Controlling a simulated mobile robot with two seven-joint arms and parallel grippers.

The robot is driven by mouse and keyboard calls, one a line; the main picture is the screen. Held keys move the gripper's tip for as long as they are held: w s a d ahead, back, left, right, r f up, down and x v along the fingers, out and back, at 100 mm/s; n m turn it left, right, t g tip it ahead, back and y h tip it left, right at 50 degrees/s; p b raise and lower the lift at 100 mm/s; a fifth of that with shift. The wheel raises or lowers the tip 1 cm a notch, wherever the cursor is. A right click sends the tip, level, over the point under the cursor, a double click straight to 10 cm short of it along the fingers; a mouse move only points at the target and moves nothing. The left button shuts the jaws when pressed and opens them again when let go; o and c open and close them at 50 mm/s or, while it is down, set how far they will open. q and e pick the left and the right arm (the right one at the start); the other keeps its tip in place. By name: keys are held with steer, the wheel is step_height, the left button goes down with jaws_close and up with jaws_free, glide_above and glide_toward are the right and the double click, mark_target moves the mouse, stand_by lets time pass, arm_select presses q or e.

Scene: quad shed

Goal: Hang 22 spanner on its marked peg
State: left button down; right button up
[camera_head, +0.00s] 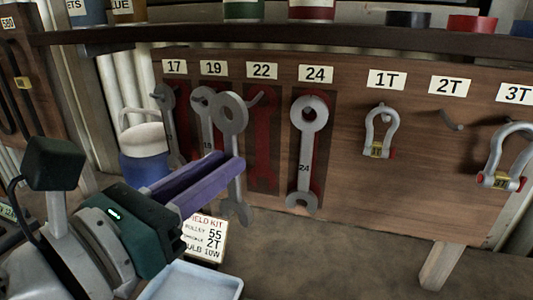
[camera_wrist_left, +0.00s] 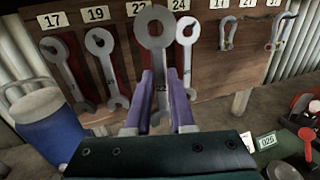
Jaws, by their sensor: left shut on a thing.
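The 22 spanner (camera_head: 230,114) is grey, upright, ring end up and open jaw down. My left gripper (camera_head: 238,168), with purple fingers, is shut on its shaft, in front of the board (camera_head: 345,200). The number 22 shows on the spanner (camera_wrist_left: 155,32) in the wrist view, between the fingertips (camera_wrist_left: 168,92). The peg under the 22 label (camera_head: 262,71) is bare, with a red spanner outline (camera_head: 264,150) behind it. The spanner's ring is left of this peg (camera_head: 257,98) in the head view and apart from it. My right gripper is not in view.
The 17 spanner (camera_head: 165,98), 19 spanner (camera_head: 202,105) and 24 spanner (camera_head: 307,115) hang on neighbouring pegs. Shackles hang under 1T (camera_head: 378,130) and 3T (camera_head: 508,155); the 2T peg (camera_head: 451,121) is bare. A shelf (camera_head: 340,34) runs above. A blue jug (camera_head: 143,150) stands left.

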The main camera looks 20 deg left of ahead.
arm_select(q)
steer(key=w+f+b, duration=0.1)
steer(key=w, duration=0.7)
steer(key=shift+d+f+b, duration=0.2)
steer(key=shift+f+b, duration=0.1)
stand_by(0.3)
stand_by(0.6)
steer(key=c, duration=0.7)
jaws_free()
